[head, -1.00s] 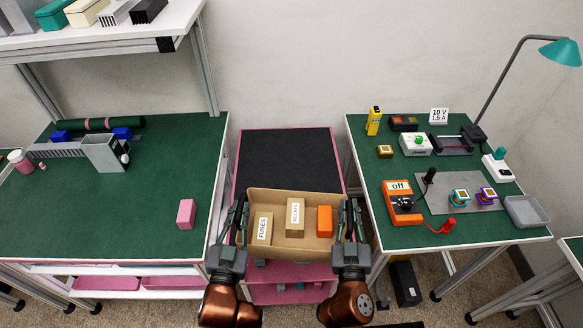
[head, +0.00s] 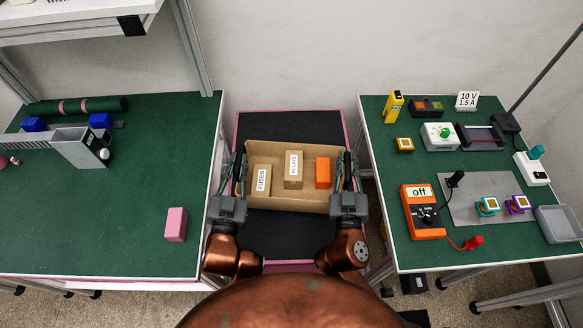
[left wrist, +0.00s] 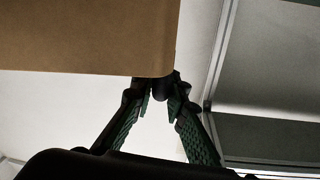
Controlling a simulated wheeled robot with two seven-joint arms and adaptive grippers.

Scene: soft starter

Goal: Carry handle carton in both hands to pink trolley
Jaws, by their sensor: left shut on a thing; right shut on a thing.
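The handle carton (head: 293,200) is an open brown box held level between my two grippers in the head view. It holds a box labelled FUSES (head: 262,179), a box labelled RELAYS (head: 293,168) and an orange block (head: 322,173). My left gripper (head: 238,172) is shut on its left end, my right gripper (head: 347,172) on its right end. The carton's side also shows in the left wrist view (left wrist: 90,35), at the fingertips. The pink trolley (head: 292,237), with a black top and pink rim, lies beneath the carton. Whether the carton touches the top I cannot tell.
A green-topped bench (head: 120,230) with a pink block (head: 176,225) stands close on the left. Another green bench (head: 420,258) with an orange meter (head: 422,212) and several devices stands close on the right. Black trolley top is bare behind and in front of the carton.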

